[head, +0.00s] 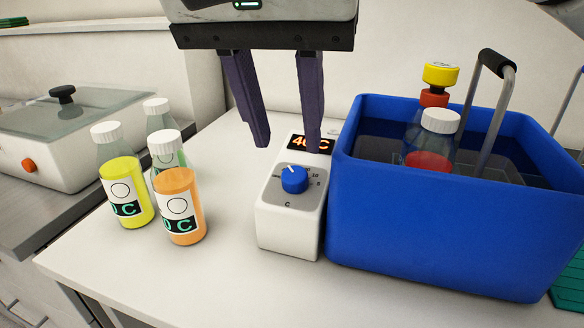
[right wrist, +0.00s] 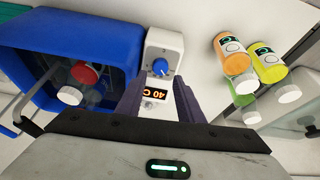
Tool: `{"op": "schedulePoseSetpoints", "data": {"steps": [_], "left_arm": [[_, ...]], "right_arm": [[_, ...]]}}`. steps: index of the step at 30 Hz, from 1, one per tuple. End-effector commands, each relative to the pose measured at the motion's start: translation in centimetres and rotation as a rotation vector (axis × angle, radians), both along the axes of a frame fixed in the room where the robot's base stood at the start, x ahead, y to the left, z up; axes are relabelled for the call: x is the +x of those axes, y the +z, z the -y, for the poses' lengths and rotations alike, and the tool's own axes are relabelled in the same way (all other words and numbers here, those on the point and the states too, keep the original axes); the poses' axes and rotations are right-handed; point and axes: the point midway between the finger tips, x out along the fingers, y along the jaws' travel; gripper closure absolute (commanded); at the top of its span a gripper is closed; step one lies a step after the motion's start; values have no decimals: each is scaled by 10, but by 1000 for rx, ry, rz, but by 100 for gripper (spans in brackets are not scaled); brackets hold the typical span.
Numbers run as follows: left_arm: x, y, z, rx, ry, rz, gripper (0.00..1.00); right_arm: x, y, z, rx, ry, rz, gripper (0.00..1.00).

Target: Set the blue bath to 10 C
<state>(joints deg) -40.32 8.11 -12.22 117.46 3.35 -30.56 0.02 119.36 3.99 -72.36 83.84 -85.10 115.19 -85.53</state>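The blue bath (head: 440,230) stands at the right in the head view, holding water and bottles; it also shows at the upper left in the right wrist view (right wrist: 70,45). Its white control box (head: 285,236) adjoins its left side. The box has a blue knob (head: 294,179) and a display (head: 311,143) that seems to read 40 C. My right gripper (head: 289,149) is open and empty, fingers pointing down, above and behind the knob, apart from it. In the right wrist view the knob (right wrist: 160,67) lies beyond the fingertips, with the display between the fingers. My left gripper is not visible.
Bottles with yellow (head: 125,190) and orange (head: 180,205) contents and white caps stand left of the box, with another bottle (head: 165,150) behind. A lidded white bath (head: 60,140) is at far left. A metal handle (head: 495,110) rises from the blue bath. The front table is clear.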

Motion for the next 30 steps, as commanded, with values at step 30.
{"op": "schedulePoseSetpoints", "data": {"steps": [30], "left_arm": [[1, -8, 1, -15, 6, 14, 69]], "right_arm": [[25, -66, 7, 4, 0, -2, 96]]}}
